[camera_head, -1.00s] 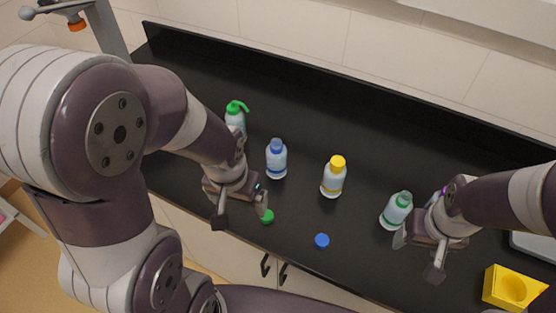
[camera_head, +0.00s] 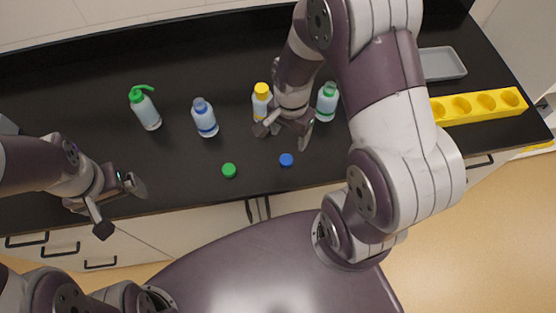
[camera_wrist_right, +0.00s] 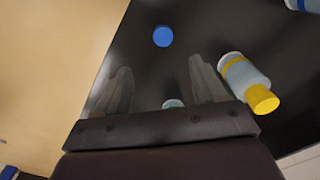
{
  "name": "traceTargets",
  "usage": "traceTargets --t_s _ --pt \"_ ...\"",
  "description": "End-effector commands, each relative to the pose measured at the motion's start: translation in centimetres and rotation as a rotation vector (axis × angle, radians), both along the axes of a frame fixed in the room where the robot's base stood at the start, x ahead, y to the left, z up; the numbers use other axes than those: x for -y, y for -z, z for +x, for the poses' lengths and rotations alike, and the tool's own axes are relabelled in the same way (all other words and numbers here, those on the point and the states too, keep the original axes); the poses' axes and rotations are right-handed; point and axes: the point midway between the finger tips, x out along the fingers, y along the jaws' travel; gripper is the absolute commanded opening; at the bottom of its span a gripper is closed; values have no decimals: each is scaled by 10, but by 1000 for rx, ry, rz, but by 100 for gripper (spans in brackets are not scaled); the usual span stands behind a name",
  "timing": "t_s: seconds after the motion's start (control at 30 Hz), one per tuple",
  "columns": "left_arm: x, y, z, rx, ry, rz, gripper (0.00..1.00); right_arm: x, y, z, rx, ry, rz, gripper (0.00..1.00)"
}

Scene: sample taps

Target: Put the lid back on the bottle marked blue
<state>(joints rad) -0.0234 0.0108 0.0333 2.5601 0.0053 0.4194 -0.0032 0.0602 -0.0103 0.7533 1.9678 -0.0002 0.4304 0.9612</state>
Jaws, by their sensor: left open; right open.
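The blue-marked bottle (camera_head: 206,122) stands upright on the black counter, with a blue band and a bluish neck. The blue lid (camera_head: 286,159) lies flat near the counter's front edge; it also shows in the right wrist view (camera_wrist_right: 163,36), beyond the fingertips. My right gripper (camera_head: 283,139) is open and empty, just behind the lid and in front of the yellow-capped bottle (camera_head: 262,104). Its spread fingers (camera_wrist_right: 160,85) show in the right wrist view. My left gripper (camera_head: 121,208) is open and empty at the counter's front edge, far left of the lid.
A green lid (camera_head: 229,170) lies left of the blue one. A green-marked bottle (camera_head: 327,103) stands close behind my right gripper. A green wash bottle (camera_head: 146,108) stands at the left. A yellow rack (camera_head: 480,106) and a grey tray (camera_head: 442,64) are at the right.

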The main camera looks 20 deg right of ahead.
Motion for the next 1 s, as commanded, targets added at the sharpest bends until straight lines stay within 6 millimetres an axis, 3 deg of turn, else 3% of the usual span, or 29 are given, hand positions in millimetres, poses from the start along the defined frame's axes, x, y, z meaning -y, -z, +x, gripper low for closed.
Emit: traceTargets --t_s 0.27,0.7,1.0 --pt "0 0 0 0 0 0 96 0 1 0 -1 2 0 70" --pt "0 -9 0 0 0 0 96 -1 69 0 -3 0 1 70" --pt "0 -9 0 0 0 0 96 -1 75 0 0 0 0 70"
